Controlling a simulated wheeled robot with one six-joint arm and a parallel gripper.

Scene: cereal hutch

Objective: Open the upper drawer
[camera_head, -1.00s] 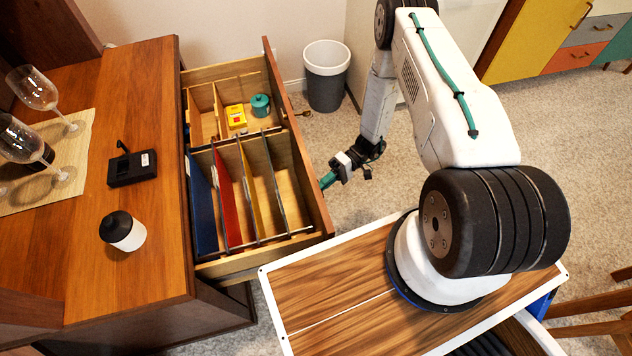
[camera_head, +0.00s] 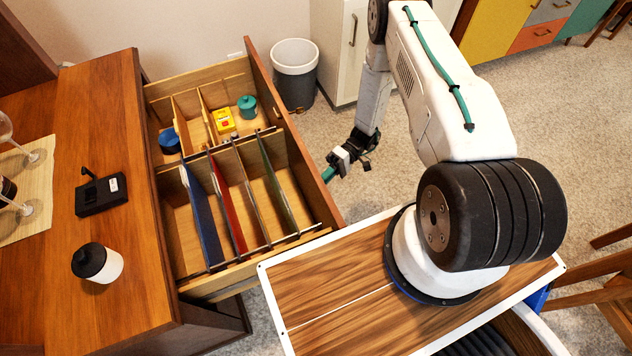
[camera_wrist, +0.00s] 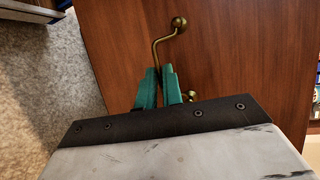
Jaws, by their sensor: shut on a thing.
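The upper drawer (camera_head: 297,165) stands pulled far out of the wooden hutch (camera_head: 113,250) in the head view. Its inside shows dividers, hanging folders and small items. In the wrist view, the drawer's wooden front (camera_wrist: 235,55) fills much of the picture, with a brass handle (camera_wrist: 157,50) on it. My gripper (camera_wrist: 160,80) has its teal fingers closed around the brass handle. In the head view, my gripper (camera_head: 329,174) is at the outer face of the drawer front, and the handle is hidden there.
Wine glasses, a black device (camera_head: 101,194) and a white jar with a black lid (camera_head: 97,263) stand on the hutch top. A grey-white bin (camera_head: 295,73) stands behind the drawer. A wooden chair (camera_head: 600,270) is at the right. Carpet (camera_head: 520,110) is open beyond my arm.

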